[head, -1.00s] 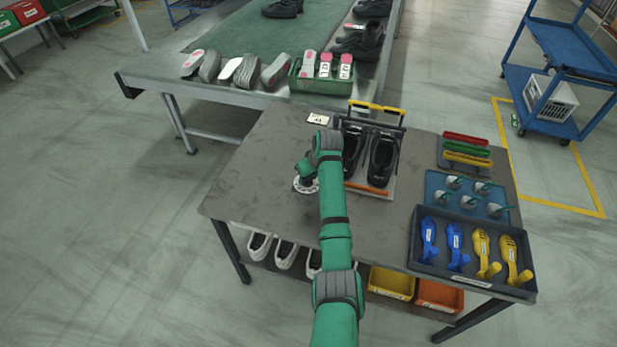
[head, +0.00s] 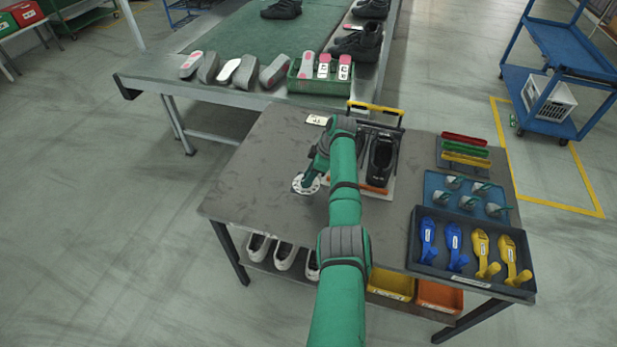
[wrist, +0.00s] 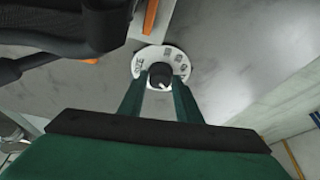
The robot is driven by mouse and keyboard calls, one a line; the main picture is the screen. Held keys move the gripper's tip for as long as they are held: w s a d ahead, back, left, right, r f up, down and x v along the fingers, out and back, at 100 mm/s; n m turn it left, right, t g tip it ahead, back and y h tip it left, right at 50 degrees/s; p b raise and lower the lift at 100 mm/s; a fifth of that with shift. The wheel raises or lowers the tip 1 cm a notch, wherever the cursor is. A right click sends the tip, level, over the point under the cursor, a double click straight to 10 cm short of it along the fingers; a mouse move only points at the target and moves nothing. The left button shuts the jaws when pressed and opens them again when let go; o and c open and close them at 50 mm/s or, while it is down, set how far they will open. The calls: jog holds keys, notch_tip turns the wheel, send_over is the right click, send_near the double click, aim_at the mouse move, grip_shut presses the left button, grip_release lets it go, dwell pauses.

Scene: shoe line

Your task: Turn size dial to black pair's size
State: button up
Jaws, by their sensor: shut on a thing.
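The size dial is a white disc (head: 301,184) with dark markings, lying on the grey table left of the black pair. In the wrist view the white disc (wrist: 149,55) has a black knob (wrist: 160,76) with a white pointer at its centre. My gripper (wrist: 160,88) is shut on the knob, one green finger on each side. In the head view my gripper (head: 308,178) is mostly hidden by my arm. The black pair stands on a board; the right shoe (head: 382,162) shows and my arm covers most of the left one. The dial markings are too small to read.
A white label card (head: 316,120) lies at the table's back left. Blue and yellow tools lie in a dark tray (head: 470,274) at the right, near a blue tray (head: 432,192). A yellow-handled rack (head: 376,106) stands behind the shoes. The table's left part is clear.

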jog(key=shift+n, duration=0.5)
jog(key=shift+g, duration=0.3)
jog(key=shift+c, duration=0.2)
jog(key=o, duration=1.1)
jog(key=shift+c, duration=0.2)
jog(key=shift+r, duration=0.1)
jog(key=v, duration=1)
jog(key=shift+d+r, duration=0.2)
jog(key=shift+r, duration=0.05)
